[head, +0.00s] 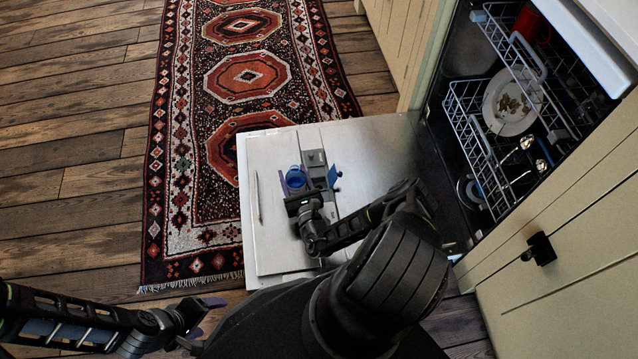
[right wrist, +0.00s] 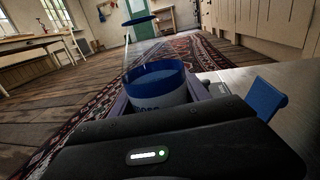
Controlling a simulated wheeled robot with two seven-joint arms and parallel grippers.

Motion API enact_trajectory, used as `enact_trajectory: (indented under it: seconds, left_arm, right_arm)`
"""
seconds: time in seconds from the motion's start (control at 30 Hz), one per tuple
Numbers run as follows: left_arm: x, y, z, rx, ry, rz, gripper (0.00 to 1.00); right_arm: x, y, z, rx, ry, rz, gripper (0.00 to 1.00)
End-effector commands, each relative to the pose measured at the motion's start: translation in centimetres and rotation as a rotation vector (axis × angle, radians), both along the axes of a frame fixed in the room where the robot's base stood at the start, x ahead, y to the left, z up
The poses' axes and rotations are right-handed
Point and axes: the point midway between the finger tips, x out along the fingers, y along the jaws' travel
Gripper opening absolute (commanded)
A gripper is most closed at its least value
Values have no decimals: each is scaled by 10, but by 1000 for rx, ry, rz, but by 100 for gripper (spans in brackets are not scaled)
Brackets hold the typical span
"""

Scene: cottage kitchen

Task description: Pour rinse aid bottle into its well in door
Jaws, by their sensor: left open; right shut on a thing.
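The rinse aid bottle (head: 297,178) is blue at its top in the head view. In the right wrist view the bottle (right wrist: 160,85) shows a blue and white body with part of a label. My right gripper (head: 294,186) is shut on it, above the open dishwasher door (head: 285,150). A grey dispenser (head: 315,160) is set in the door beside the bottle. A small blue flap (head: 334,175) stands up to its right and also shows in the right wrist view (right wrist: 265,98). The well's opening is hidden. My left gripper (head: 200,312) is open and empty at the lower left.
The dishwasher's racks (head: 485,130) hold a plate (head: 510,103) and cutlery, right of the door. A patterned rug (head: 245,75) lies on the wooden floor beyond and left of the door. Cream cabinets (head: 570,240) stand at the right.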

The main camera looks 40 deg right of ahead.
Motion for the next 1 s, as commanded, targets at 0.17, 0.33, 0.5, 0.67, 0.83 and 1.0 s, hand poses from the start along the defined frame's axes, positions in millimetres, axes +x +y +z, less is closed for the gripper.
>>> enact_trajectory:
  seconds: [0.17,0.33,0.5,0.67,0.83,1.0]
  left_arm:
    - [0,0,0,0,0,0,76]
    - [0,0,1,0,0,0,76]
    - [0,0,1,0,0,-1,76]
    - [0,0,1,0,0,0,76]
    - [0,0,2,-1,0,-1,76]
    - [0,0,-5,0,-1,0,76]
  right_arm:
    - [0,0,1,2,-1,1,5]
    - [0,0,2,34,-3,1,5]
    - [0,0,3,100,-8,2,5]
    - [0,-1,5,192,-13,3,5]
    - [0,-2,9,305,-20,2,5]
    - [-1,-4,2,416,-26,-1,5]
